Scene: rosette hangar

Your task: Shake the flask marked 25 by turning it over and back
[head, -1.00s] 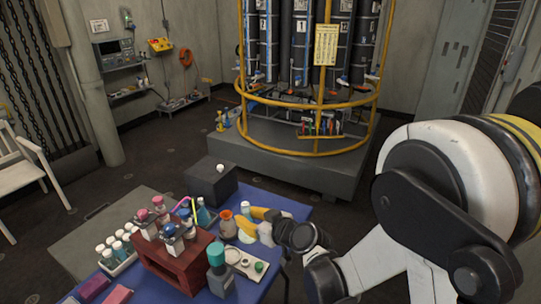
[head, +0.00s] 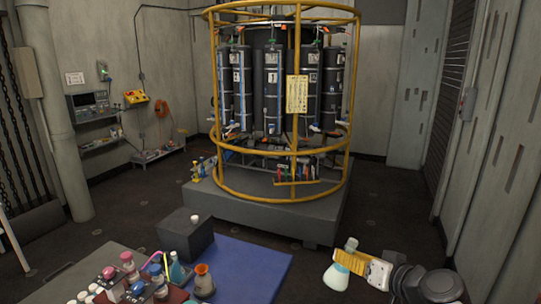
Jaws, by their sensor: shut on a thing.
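My gripper (head: 345,257), with yellow fingers, is shut on a small flask. The flask (head: 335,278) has a pale green-white lower body and a pale cap (head: 351,244). It is held in the air to the right of the blue table, clear of it. It is tilted a little, cap up and leaning right, wide base down and to the left. The fingers cover its middle. No number can be read on it, so I cannot tell whether it is marked 25.
The blue table top (head: 245,268) has a bare area on its right. A yellow-railed round rack (head: 280,195) stands behind on a grey plinth (head: 300,218).

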